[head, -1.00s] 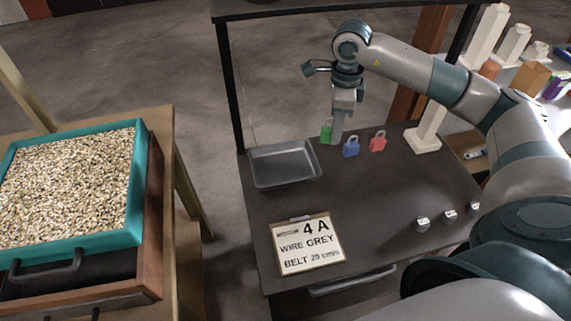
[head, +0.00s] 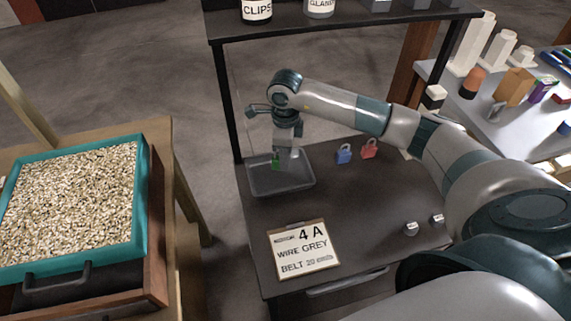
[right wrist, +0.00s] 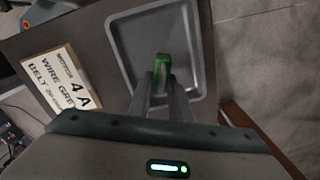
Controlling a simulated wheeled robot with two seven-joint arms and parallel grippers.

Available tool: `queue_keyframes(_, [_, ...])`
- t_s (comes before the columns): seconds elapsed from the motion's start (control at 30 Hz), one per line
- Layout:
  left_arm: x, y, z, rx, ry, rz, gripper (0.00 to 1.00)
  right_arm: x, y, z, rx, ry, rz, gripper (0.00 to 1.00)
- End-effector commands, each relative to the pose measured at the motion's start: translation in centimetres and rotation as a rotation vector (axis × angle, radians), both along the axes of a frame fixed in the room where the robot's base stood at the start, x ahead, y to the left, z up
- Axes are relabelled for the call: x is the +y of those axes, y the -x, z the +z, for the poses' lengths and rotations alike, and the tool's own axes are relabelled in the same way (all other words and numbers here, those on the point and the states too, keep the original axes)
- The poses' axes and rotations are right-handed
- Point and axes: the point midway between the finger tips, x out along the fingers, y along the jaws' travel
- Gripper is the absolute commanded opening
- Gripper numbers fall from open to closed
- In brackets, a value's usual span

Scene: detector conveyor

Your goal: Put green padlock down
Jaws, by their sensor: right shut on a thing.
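The green padlock (head: 276,161) is in my right gripper (head: 288,156), over the grey metal tray (head: 289,189) on the dark table. In the right wrist view the green padlock (right wrist: 162,66) sits between the two fingertips of my right gripper (right wrist: 161,78), which is shut on it. The tray (right wrist: 192,30) lies beneath it there. I cannot tell how far the padlock is above the tray floor. My left gripper is not in view.
A blue padlock (head: 344,154) and a red padlock (head: 369,149) stand right of the tray. A clipboard sign (head: 303,248) lies in front of it. A shelf (head: 330,22) with jars spans the back. A teal-rimmed box of pale grains (head: 141,205) is at left.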

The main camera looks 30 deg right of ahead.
Motion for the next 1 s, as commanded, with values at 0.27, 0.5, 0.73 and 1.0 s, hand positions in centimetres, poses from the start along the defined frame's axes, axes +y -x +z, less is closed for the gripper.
queue_keyframes(0.27, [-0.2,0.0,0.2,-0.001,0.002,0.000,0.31,0.0,0.0,-0.2,0.001,0.000,0.000,0.00])
queue_keyframes(0.5, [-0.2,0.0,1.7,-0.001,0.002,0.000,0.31,0.0,0.1,-2.5,0.004,-0.001,-0.002,0.00])
queue_keyframes(0.73, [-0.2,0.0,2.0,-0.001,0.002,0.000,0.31,0.0,0.0,-4.0,0.001,-0.001,0.000,0.00])
queue_keyframes(1.0, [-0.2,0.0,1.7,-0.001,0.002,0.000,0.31,-0.1,0.0,-4.2,0.000,0.000,0.000,0.00])
